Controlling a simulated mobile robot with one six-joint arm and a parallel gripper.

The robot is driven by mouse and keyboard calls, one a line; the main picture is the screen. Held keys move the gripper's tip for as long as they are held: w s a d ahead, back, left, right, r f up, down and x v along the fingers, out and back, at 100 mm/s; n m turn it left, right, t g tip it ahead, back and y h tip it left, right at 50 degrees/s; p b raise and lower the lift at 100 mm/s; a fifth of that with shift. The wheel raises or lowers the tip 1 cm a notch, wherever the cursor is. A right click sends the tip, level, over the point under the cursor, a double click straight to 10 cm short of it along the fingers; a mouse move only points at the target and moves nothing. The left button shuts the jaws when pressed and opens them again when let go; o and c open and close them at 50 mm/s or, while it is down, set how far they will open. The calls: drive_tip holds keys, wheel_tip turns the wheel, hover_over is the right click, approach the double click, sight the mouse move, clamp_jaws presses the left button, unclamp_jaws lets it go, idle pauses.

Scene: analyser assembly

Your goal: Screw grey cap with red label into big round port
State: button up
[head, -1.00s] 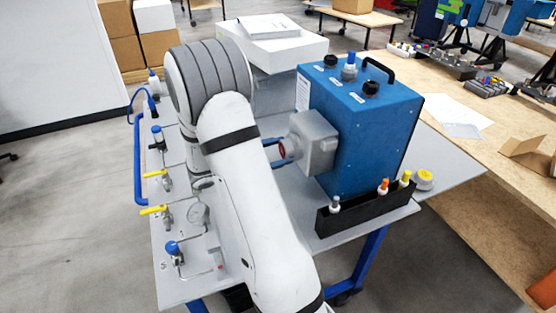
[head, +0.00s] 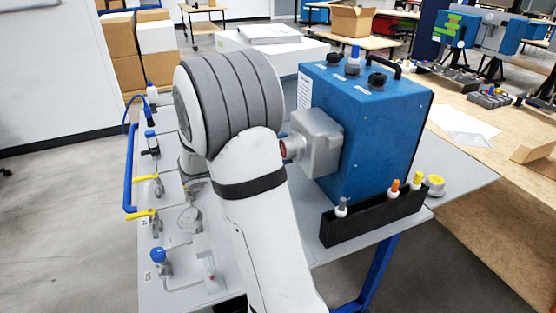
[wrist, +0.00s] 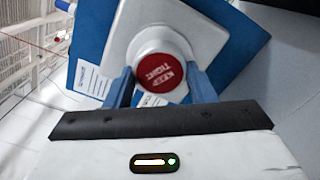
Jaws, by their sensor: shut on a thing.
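The grey cap with the red label (wrist: 158,74), reading "KEEP TIGHT", faces the wrist camera. My gripper (wrist: 160,80) has its two blue fingers on either side of the cap and is shut on it. The cap is in front of the grey housing (wrist: 197,23) on the analyser's side, and it hides the port. I cannot tell how deep the cap sits. In the head view the red label (head: 283,149) shows just past my arm, at the grey housing (head: 320,142) of the blue analyser (head: 380,135).
A black rack (head: 375,217) holds grey-, orange- and yellow-topped bottles in front of the analyser. Yellow-handled valves (head: 142,214), a gauge (head: 189,218) and blue-topped fittings (head: 158,256) line the table's left side.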

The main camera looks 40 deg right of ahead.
drive_tip(key=m+b, duration=0.8)
drive_tip(key=b, duration=0.5)
drive_tip(key=shift+r, duration=0.2)
drive_tip(key=shift+m, duration=0.3)
drive_tip(key=m+b, duration=0.3)
drive_tip(key=b, duration=0.4)
drive_tip(key=shift+m, duration=0.4)
drive_tip(key=shift+m+b, duration=0.3)
drive_tip(key=shift+b, duration=0.2)
drive_tip(key=shift+c, duration=0.6)
drive_tip(key=o, duration=1.1)
drive_tip(key=shift+r, duration=0.2)
drive_tip(key=shift+c, duration=0.2)
drive_tip(key=o, duration=0.3)
drive_tip(key=shift+f, duration=0.1)
drive_tip(key=shift+o, duration=0.2)
